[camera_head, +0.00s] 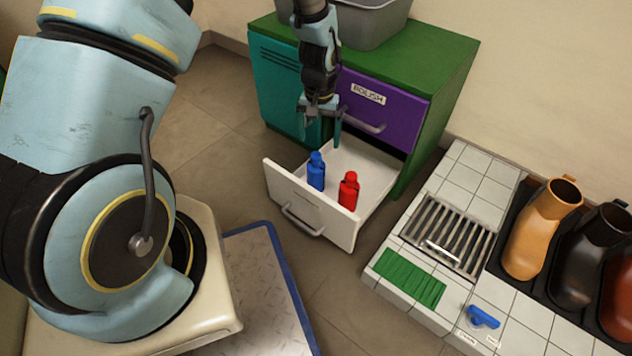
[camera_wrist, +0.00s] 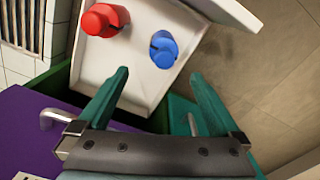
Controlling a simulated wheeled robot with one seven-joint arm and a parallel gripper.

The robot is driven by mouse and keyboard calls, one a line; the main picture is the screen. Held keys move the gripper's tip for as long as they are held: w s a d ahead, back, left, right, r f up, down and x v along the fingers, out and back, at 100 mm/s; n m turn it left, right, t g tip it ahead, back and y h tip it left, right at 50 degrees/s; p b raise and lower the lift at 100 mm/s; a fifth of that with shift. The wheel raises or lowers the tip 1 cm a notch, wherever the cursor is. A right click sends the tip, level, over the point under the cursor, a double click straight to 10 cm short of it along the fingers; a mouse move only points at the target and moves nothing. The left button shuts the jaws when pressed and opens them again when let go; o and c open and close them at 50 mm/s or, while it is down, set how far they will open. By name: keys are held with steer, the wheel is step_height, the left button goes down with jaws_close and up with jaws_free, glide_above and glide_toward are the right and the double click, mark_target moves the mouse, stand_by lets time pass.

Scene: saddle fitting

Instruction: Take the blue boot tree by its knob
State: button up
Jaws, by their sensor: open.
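My gripper (camera_head: 321,134) is open and empty above the open white drawer, well to the left of and behind the blue piece. In the wrist view my gripper (camera_wrist: 160,76) shows both fingers apart with nothing between them. The blue piece is not in the wrist view.
A purple POLISH drawer (camera_head: 383,105) is shut. The bench has a metal grate (camera_head: 447,236), a green mat (camera_head: 409,277) and a black tray with boots (camera_head: 540,228).

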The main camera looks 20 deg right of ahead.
mark_target(316, 162)
step_height(316, 162, down, 5)
steer(key=shift+a+r+b, duration=0.1)
steer(key=shift+b, duration=0.85)
steer(key=f+b, duration=0.2)
steer(key=f, duration=0.1)
steer(key=f+b, duration=0.1)
steer(key=f, duration=0.1)
steer(key=shift+a+f, duration=0.2)
steer(key=shift+a, duration=0.1)
steer(key=shift+r, duration=0.1)
jaws_close()
